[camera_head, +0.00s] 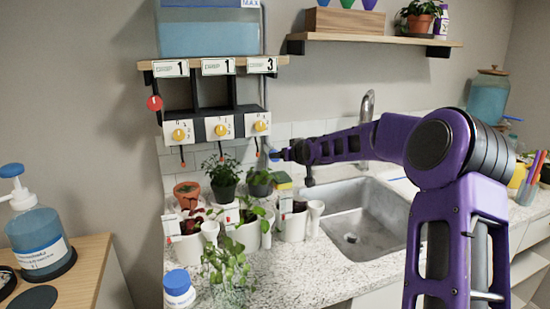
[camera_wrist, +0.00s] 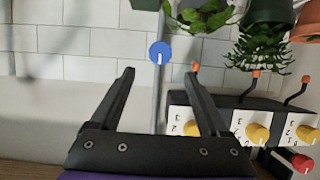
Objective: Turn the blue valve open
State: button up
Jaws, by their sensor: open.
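The blue valve (camera_wrist: 160,51) is a small round knob with a white mark, on a thin grey vertical tube. In the wrist view it sits just beyond my open fingertips, roughly centred between them. My gripper (camera_wrist: 159,75) is open and empty, with the tube running between its fingers. In the head view a small bit of blue (camera_head: 274,154) shows at the tip of my gripper (camera_head: 287,155). There the arm hides most of the detail, so whether the fingers touch the valve cannot be told.
White dial boxes with yellow knobs (camera_wrist: 256,133) stand close beside my right finger in the wrist view, with a red valve (camera_wrist: 300,162) further right. Potted plants (camera_wrist: 262,48) are near the top. In the head view a water tank (camera_head: 208,32) stands above, the sink (camera_head: 365,225) below.

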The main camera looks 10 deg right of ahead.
jog(key=x, duration=1)
jog(key=shift+w+f, duration=0.15)
grip_shut()
